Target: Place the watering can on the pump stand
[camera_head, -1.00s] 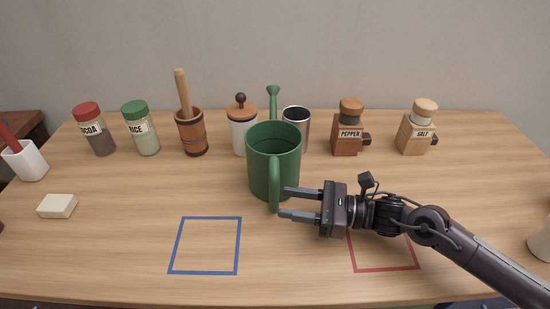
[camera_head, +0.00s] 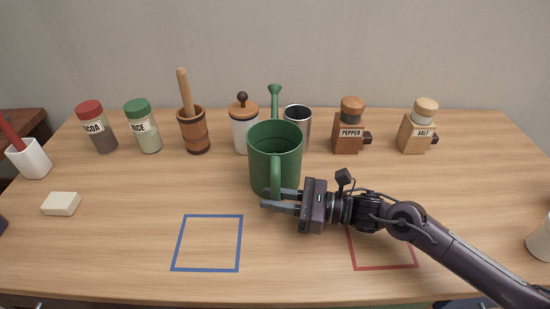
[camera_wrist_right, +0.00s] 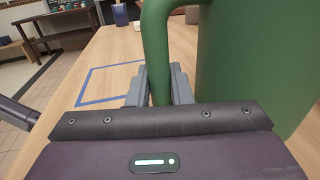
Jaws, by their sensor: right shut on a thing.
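The green watering can (camera_head: 275,155) stands upright on the wooden table, its spout pointing to the back and its handle toward the front. My right gripper (camera_head: 272,200) is at the lower part of the handle, shut on it. In the right wrist view the handle (camera_wrist_right: 157,50) runs down between the two fingers (camera_wrist_right: 158,88), and the can's body fills the right side. I cannot make out a pump stand for certain in these frames. My left gripper is not in view.
A blue square outline (camera_head: 208,243) lies front left, and a red one (camera_head: 382,250) is partly under my right arm. Behind the can stand a lidded jar (camera_head: 243,130) and a metal cup (camera_head: 297,125). A pepper mill (camera_head: 349,130) is back right. The front left is mostly clear.

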